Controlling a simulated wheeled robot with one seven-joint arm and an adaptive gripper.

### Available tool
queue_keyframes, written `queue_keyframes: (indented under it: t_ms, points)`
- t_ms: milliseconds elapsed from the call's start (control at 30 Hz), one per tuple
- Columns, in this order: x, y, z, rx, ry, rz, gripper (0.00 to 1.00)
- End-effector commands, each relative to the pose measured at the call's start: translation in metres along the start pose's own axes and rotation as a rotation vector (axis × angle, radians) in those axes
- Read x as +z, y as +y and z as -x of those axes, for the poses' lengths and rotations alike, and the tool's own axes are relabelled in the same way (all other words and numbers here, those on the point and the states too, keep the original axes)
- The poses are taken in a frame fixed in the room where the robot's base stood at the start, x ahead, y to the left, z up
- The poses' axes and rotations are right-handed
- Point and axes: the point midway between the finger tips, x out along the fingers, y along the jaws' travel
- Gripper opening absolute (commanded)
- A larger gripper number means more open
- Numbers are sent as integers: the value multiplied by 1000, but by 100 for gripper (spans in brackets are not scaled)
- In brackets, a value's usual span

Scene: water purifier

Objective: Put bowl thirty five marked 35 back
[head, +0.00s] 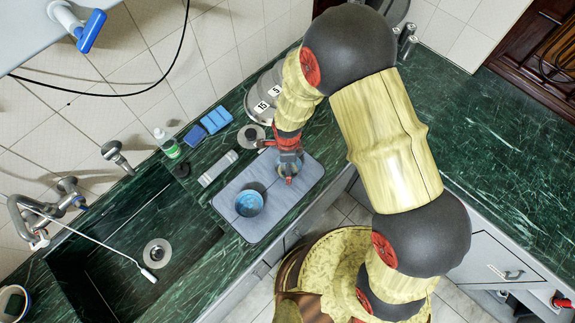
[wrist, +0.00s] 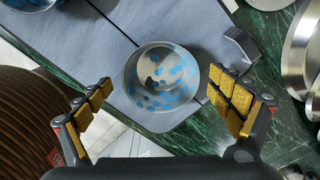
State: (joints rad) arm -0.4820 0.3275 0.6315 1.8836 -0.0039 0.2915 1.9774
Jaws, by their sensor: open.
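A round metal bowl with blue spots (wrist: 161,85) sits at the edge of the grey mat (wrist: 75,40) in the wrist view. No number shows on it. My gripper (wrist: 160,92) is open, with one padded finger on each side of this bowl. The fingers look apart from its wall. In the head view my gripper (head: 287,160) is over the right part of the mat (head: 290,190) and hides most of that bowl. A second blue bowl (head: 249,203) stands on the mat to the left. Its rim shows in the wrist view (wrist: 30,4).
Stacked round metal dishes with number cards 15 (head: 261,107) and 5 (head: 274,89) stand by the tiled wall. Blue sponges (head: 215,120), a green soap bottle (head: 167,143) and the sink (head: 150,235) are left.

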Motion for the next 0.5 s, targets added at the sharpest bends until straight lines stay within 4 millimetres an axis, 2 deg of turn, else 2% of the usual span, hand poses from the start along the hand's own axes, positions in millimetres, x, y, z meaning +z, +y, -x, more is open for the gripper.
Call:
queue_keyframes:
  t_ms: [100,300,500]
  points:
    - [0,-1,27,-4,-2,0,93]
    - [0,-1,68,-4,-2,0,93]
    - [0,0,94,-1,-1,0,93]
